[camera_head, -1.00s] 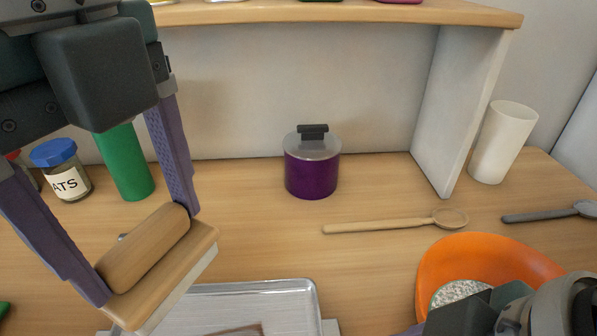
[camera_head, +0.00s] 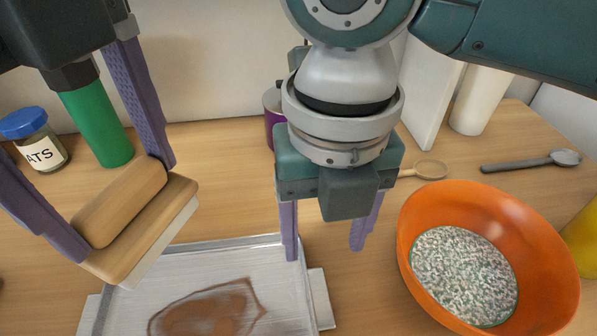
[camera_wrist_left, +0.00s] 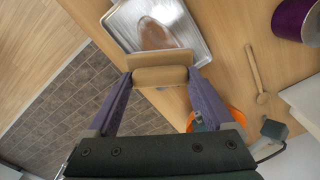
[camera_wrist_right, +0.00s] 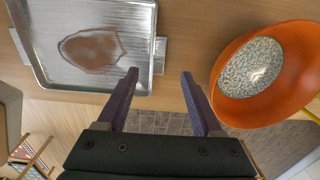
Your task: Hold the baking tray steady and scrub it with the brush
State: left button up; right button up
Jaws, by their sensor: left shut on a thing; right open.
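The metal baking tray (camera_head: 260,259) lies on the counter at the bottom of the head view, with a brown stain (camera_head: 210,310) on its floor. My left gripper (camera_head: 125,205) is shut on the wooden handle of the brush (camera_head: 140,225), held at the tray's left far corner in that view, pale bristles facing down. I cannot tell whether the bristles touch the tray. In the left wrist view the brush (camera_wrist_left: 160,72) spans both fingers. My right gripper (camera_head: 325,250) is open and empty by the tray's right edge, beside its side handle (camera_wrist_right: 160,55).
An orange bowl (camera_head: 415,225) with a speckled filling stands right of the tray. A green cylinder (camera_head: 97,125), an oats jar (camera_head: 38,145), a purple pot (camera_head: 272,120), a wooden spoon (camera_head: 430,169) and a white cup (camera_head: 480,100) stand or lie further back.

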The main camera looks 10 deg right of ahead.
aim_at(318, 290)
notch_tip(318, 290, down, 11)
jog(key=shift+f, duration=0.1)
dwell(0.3)
grip_shut()
dwell(0.5)
dwell(0.5)
pick_arm(q)
jog(key=shift+f+m, duration=2)
jog(key=shift+f, duration=0.6)
jog(key=shift+f+m, duration=2)
jog(key=shift+f, duration=0.6)
jog(key=shift+f+m, duration=2)
jog(key=shift+f, duration=0.6)
